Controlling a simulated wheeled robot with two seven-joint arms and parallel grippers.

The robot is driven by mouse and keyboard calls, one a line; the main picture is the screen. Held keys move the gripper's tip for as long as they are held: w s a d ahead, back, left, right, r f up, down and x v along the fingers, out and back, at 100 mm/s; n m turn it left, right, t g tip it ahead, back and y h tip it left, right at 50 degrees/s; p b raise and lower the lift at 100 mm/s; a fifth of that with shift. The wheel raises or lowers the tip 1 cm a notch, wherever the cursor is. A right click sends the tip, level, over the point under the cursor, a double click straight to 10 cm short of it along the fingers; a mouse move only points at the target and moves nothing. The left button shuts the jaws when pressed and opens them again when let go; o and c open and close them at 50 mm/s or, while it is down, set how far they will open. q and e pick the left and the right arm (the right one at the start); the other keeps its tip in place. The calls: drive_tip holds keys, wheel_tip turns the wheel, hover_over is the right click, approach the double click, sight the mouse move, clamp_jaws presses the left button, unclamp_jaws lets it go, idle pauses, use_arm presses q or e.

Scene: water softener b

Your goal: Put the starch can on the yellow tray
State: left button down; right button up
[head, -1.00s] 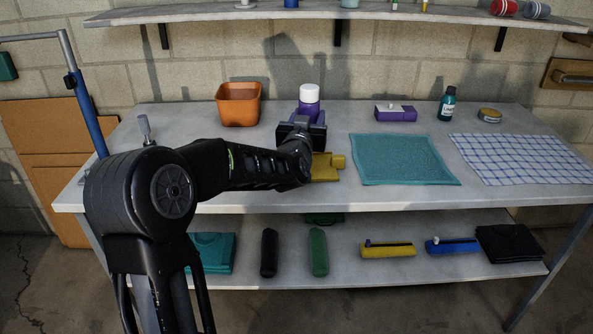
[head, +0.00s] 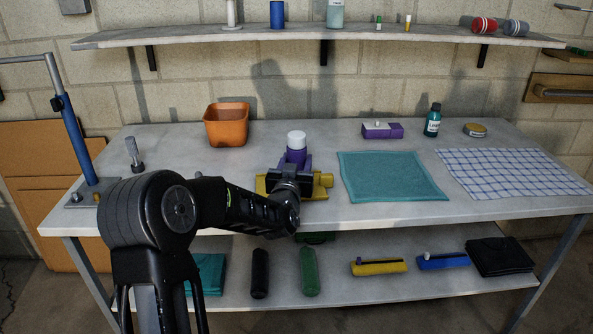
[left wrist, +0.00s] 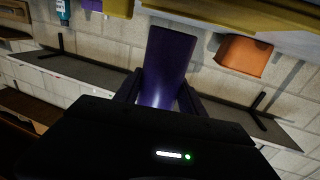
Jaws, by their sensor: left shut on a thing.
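The starch can is purple with a white cap (head: 296,139). It stands roughly upright in my left gripper (head: 291,178), which is shut on it. The yellow tray (head: 322,191) lies on the worktop near its front edge, partly hidden behind my gripper and arm. In the head view the can is over the tray area; I cannot tell whether its base touches the tray. In the left wrist view, which is upside down, the purple can body (left wrist: 166,65) is between the fingers, its base end close to the yellow tray (left wrist: 235,18). My right gripper is out of view.
An orange bin (head: 227,126) stands behind left of the tray, a teal mat (head: 390,177) to its right. A purple box (head: 382,130), green bottle (head: 432,121), tin (head: 475,130) and checked cloth (head: 512,172) are further right. A wall shelf (head: 300,36) runs above.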

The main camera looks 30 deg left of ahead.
use_arm(q)
wheel_tip(320, 180, down, 3)
drive_tip(key=shift+r, duration=0.15)
drive_tip(key=c, duration=0.7)
unclamp_jaws()
drive_tip(key=shift+s+d, duration=0.15)
drive_tip(key=shift+s, duration=0.05)
drive_tip(key=b+v, duration=0.1)
drive_tip(key=v, duration=1)
drive_tip(key=shift+s+d, duration=0.1)
drive_tip(key=shift+s, duration=0.15)
